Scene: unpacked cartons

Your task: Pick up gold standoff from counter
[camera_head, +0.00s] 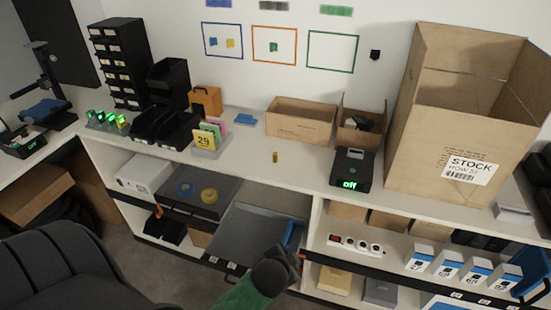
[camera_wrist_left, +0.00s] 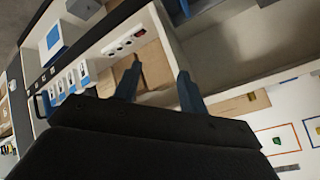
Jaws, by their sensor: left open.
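The gold standoff (camera_head: 275,157) is a small upright gold cylinder on the white counter (camera_head: 250,172), in the middle of the head view. My right gripper is not in view.
On the counter, a black device (camera_head: 352,170) with a green display and a large STOCK carton (camera_head: 440,125) stand right of the standoff. The power strip (camera_head: 355,243) is on a shelf below.

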